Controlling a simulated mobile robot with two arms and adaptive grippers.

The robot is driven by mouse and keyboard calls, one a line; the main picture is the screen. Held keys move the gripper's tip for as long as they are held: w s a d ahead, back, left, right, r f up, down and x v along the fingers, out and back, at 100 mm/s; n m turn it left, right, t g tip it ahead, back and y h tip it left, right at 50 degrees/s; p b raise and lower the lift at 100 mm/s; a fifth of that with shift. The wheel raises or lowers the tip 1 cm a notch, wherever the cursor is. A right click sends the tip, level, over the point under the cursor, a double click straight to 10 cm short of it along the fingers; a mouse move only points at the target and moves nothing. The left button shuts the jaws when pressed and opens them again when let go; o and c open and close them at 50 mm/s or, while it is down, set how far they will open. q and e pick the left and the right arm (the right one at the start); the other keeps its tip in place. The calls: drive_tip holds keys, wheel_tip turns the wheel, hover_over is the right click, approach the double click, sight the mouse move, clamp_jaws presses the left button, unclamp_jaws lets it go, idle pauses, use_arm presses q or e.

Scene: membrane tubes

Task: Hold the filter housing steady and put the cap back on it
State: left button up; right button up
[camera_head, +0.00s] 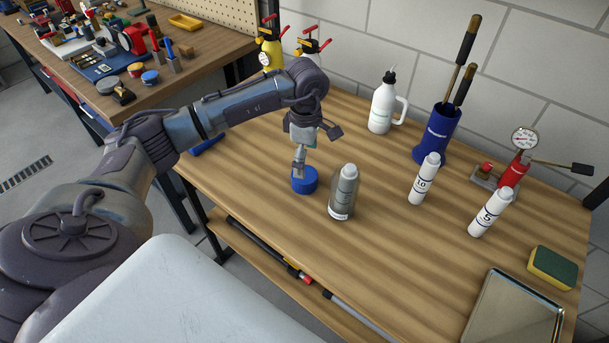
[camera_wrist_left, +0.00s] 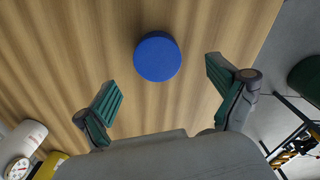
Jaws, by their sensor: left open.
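The blue cap (camera_head: 304,180) lies on the wooden table near its left edge; it also shows in the left wrist view (camera_wrist_left: 157,56). The grey see-through filter housing (camera_head: 342,196) stands upright just right of the cap, with its top uncovered and a white cartridge inside. My left gripper (camera_head: 299,167) points down over the cap. In the left wrist view its two green-padded fingers (camera_wrist_left: 164,88) are wide apart with nothing between them, and the cap sits a little beyond the fingertips. The housing does not show in that view. My right gripper is in no view.
Two white cartridges (camera_head: 424,179) (camera_head: 490,213) stand at the right. Behind are a white jug (camera_head: 383,106), a blue holder (camera_head: 437,133) with tools and a red gauge pump (camera_head: 514,171). A metal tray (camera_head: 514,312) and sponge (camera_head: 553,268) lie front right. The table's middle front is clear.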

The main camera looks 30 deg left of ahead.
sight(307, 175)
use_arm(q)
wheel_tip(307, 175, down, 2)
drive_tip(key=shift+f, duration=0.45)
drive_tip(key=shift+f+p, duration=0.35)
drive_tip(key=shift+p, duration=0.1)
drive_tip(key=f, duration=0.2)
drive_tip(key=f+p, duration=0.1)
drive_tip(key=shift+w+d+f, duration=0.1)
drive_tip(key=shift+w+f, duration=0.2)
drive_tip(key=shift+f, duration=0.4)
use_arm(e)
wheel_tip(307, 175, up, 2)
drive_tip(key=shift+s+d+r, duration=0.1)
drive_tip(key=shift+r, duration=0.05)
